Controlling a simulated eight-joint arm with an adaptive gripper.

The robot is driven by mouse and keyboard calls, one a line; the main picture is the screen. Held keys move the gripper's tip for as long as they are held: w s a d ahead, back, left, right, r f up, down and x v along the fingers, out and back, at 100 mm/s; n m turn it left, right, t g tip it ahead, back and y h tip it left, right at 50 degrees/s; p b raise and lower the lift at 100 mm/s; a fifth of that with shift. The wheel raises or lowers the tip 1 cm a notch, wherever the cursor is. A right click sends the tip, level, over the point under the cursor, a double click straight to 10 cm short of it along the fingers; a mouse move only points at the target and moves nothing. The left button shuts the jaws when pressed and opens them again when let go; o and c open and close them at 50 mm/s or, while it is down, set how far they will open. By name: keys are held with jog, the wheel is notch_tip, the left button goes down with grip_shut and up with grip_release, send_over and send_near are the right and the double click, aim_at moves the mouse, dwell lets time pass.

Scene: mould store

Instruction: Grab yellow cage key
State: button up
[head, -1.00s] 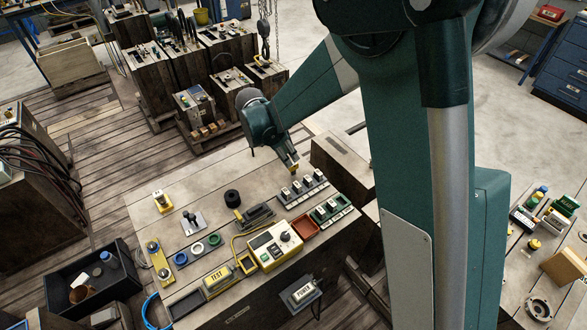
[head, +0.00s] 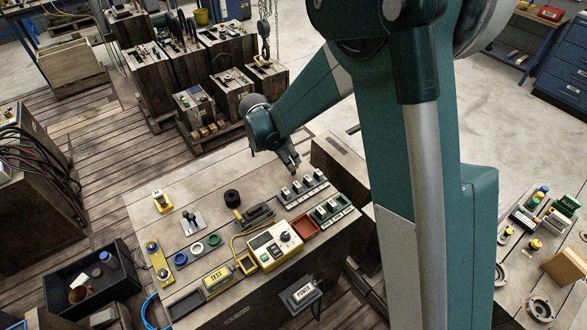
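My gripper (head: 294,165) points down at the far right part of the wooden bench top (head: 215,178), just behind a rack of dark blocks with white tops (head: 299,188). It is small and dark here, and I cannot tell whether its fingers are open or hold anything. I cannot clearly make out the yellow cage key. A small upright yellow piece with a white face (head: 162,200) stands at the bench's left, well away from my gripper. A yellow plate with round knobs (head: 157,262) lies at the left edge.
A yellow-and-white control box (head: 275,246), a red tray (head: 305,228) and a green rack (head: 333,212) stand nearer the front. A black round piece (head: 232,198) and several coloured rings (head: 197,248) lie at mid bench. A wooden block (head: 342,165) stands right of my gripper.

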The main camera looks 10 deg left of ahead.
aim_at(294, 164)
jog(key=shift+b+x, duration=0.75)
jog(key=shift+x, duration=1.85)
jog(key=shift+d, duration=0.1)
grip_shut()
